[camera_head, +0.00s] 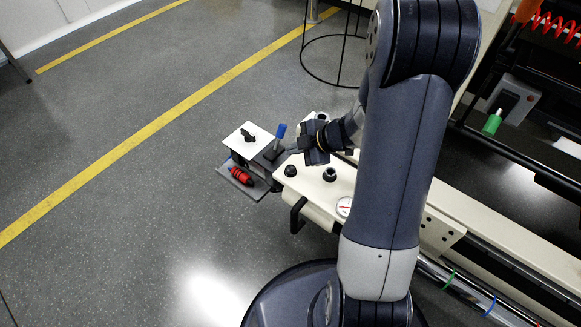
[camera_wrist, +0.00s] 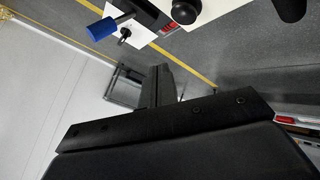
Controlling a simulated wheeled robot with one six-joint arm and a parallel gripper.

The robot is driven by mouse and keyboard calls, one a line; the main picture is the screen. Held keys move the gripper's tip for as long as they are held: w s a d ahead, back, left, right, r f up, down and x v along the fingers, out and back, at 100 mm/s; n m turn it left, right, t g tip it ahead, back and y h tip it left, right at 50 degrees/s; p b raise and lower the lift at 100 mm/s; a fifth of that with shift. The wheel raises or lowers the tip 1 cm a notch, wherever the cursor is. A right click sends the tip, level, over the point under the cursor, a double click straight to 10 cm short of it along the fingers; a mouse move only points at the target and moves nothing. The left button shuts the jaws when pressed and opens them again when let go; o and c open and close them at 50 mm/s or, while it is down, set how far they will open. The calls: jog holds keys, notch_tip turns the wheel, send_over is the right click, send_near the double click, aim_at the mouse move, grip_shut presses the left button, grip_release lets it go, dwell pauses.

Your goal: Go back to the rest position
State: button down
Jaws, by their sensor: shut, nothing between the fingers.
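My gripper (camera_head: 311,148) is over the far left end of a cream-coloured panel (camera_head: 312,183) in the head view, partly hidden by my own arm. It is beside a lever with a blue handle (camera_head: 280,131). In the wrist view the dark fingers of my gripper (camera_wrist: 160,75) are together with nothing between them. The blue handle shows there at the top left (camera_wrist: 101,29), apart from the fingers. No rest position is marked in either view.
Black knobs (camera_head: 290,171) and a round gauge (camera_head: 344,206) are on the panel. A red part (camera_head: 241,176) is on a low grey plate. A black wire stand (camera_head: 336,60) stands behind. Grey floor with yellow lines is open at left.

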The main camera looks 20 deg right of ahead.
notch_tip(320, 180, down, 2)
jog(key=b, duration=0.2)
jog(key=shift+f+b, duration=0.2)
jog(key=shift+b, duration=0.15)
jog(key=shift+r+b, duration=0.1)
jog(key=shift+b, duration=0.7)
jog(key=shift+r+b, duration=0.1)
jog(key=shift+b, duration=0.75)
notch_tip(320, 180, up, 6)
jog(key=p, duration=0.7)
jog(key=shift+f, duration=0.2)
jog(key=shift+f, duration=0.2)
